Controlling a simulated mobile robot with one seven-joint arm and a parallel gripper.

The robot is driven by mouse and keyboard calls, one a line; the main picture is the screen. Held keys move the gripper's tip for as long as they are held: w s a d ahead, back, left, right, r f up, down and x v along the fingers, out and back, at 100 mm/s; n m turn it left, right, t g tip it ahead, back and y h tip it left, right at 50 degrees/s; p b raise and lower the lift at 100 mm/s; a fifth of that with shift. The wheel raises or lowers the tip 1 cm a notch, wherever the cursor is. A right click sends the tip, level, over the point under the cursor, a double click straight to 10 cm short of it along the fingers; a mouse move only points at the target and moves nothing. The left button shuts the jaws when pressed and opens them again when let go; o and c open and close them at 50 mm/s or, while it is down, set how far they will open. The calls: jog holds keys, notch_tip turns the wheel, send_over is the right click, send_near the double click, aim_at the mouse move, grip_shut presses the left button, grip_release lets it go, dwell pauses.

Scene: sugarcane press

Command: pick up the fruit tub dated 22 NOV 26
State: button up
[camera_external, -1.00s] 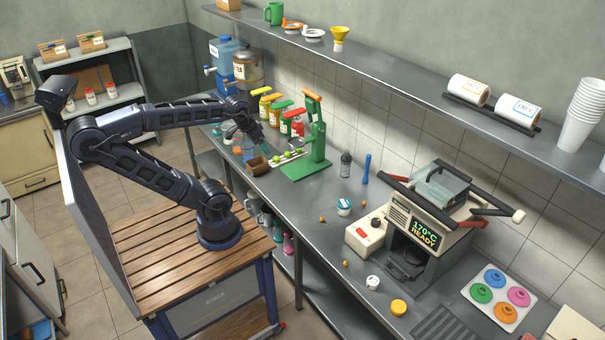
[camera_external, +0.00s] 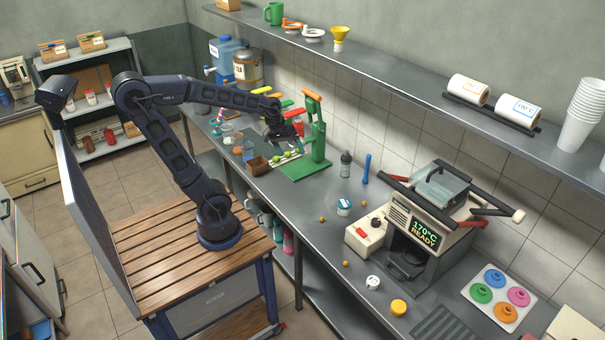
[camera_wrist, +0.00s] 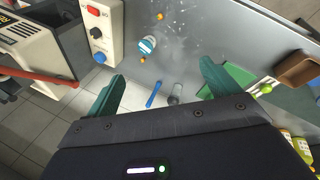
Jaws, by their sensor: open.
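No date is legible in either view, so I cannot tell which container is the fruit tub dated 22 NOV 26. Small clear containers, one with orange contents (camera_external: 238,150) and one with bluish contents (camera_external: 248,150), stand at the counter's left end. A small white tub with a blue-green label (camera_external: 344,207) stands mid-counter; it also shows in the wrist view (camera_wrist: 147,45). My gripper (camera_external: 284,138) is over the green press area, well left of that white tub. In the wrist view my gripper (camera_wrist: 160,82) has its teal fingers wide apart, with nothing held between them.
The green press (camera_external: 316,145) stands close to my gripper, with colored-cap bottles behind. A brown box (camera_external: 257,166) sits at the counter edge. A grey bottle (camera_external: 346,163), a blue stick (camera_external: 366,168) and the sealing machine (camera_external: 430,230) stand further right. The shelf (camera_external: 400,80) overhangs the counter.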

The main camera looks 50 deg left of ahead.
jog(key=w+d+f+n+g+h, duration=0.1)
jog(key=w+d+f+n, duration=0.25)
jog(key=w+f, duration=0.2)
jog(key=w+d+f+n+h, duration=0.1)
jog(key=w+d+f+n, duration=0.25)
jog(key=w, duration=0.25)
jog(key=n+y, duration=0.1)
jog(key=n, duration=0.9)
send_near(344, 204)
jog(key=shift+w+d+f, duration=0.1)
jog(key=shift+w+f, duration=0.15)
jog(key=shift+f, duration=0.25)
jog(key=shift+w+d+f, duration=0.1)
jog(key=shift+w+f, duration=0.2)
jog(key=shift+f, duration=0.2)
jog(key=shift+w+f, duration=0.15)
jog(key=shift+f, duration=0.35)
jog(key=shift+s+x, duration=0.2)
jog(key=shift+x, duration=4.95)
jog(key=shift+a, duration=0.1)
jog(key=c, duration=1.2)
